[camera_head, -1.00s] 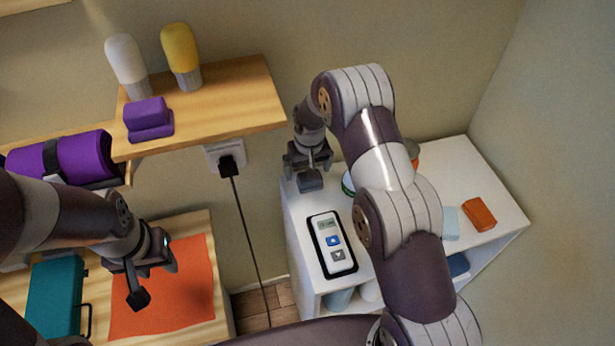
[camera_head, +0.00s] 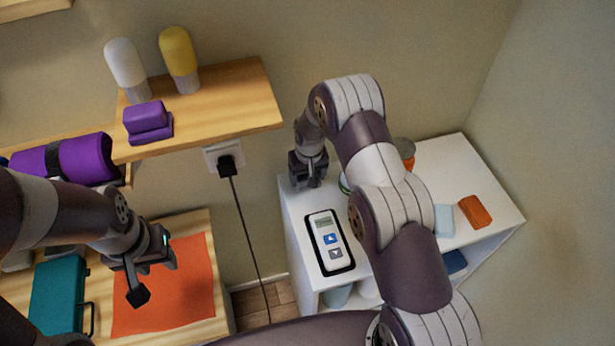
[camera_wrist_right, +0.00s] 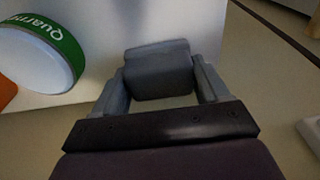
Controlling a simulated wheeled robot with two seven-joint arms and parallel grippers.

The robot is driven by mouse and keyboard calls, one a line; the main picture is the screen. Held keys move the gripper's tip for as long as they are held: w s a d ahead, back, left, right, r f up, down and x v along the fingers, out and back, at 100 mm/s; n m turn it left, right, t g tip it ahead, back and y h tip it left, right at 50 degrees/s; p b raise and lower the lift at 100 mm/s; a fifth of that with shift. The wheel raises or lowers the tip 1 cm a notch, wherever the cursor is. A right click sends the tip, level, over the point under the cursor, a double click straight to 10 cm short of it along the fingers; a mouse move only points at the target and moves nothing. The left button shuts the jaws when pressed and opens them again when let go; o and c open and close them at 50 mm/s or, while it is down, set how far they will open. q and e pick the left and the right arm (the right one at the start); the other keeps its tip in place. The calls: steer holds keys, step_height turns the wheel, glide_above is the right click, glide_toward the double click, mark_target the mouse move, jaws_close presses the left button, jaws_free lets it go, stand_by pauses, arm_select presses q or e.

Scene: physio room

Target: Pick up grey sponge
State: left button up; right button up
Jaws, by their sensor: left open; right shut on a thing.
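The grey sponge (camera_wrist_right: 158,72) shows in the right wrist view as a grey block between the two fingers of my right gripper (camera_wrist_right: 160,88). The gripper is shut on it. In the head view my right gripper (camera_head: 308,180) is at the back left corner of the white cabinet top (camera_head: 298,208); I cannot tell the sponge from the fingers there. My left gripper (camera_head: 150,272) is open and empty above an orange cloth on the wooden surface at the lower left.
A white device with buttons (camera_head: 331,242), a light blue block (camera_head: 444,220) and an orange block (camera_head: 475,211) lie on the cabinet. A green-labelled round container (camera_wrist_right: 40,50) is beside the right gripper. A purple block (camera_head: 148,120) and two bottles stand on the shelf.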

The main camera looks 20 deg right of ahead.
steer(key=r, duration=0.1)
steer(key=r+b, duration=0.1)
steer(key=r, duration=0.2)
steer(key=shift+d+b, duration=0.35)
steer(key=s+d+r+b, duration=0.2)
steer(key=d+r, duration=0.4)
steer(key=d, duration=0.4)
steer(key=shift+s+d+r+b, duration=0.3)
steer(key=shift+s+r, duration=0.05)
steer(key=shift+s, duration=0.15)
steer(key=shift+o, duration=1.4)
steer(key=shift+c, duration=0.8)
steer(key=shift+f, duration=0.1)
steer(key=shift+s+d+f+b, duration=0.1)
steer(key=shift+d+f+b, duration=0.15)
steer(key=shift+f+b, duration=0.6)
steer(key=shift+s+d+f+b, duration=0.1)
steer(key=shift+d+f+b, duration=0.2)
steer(key=shift+f, duration=0.9)
steer(key=shift+s+d+f+b, duration=0.15)
steer(key=shift+f+b, duration=0.5)
steer(key=shift+f, duration=0.4)
steer(key=shift+w, duration=0.1)
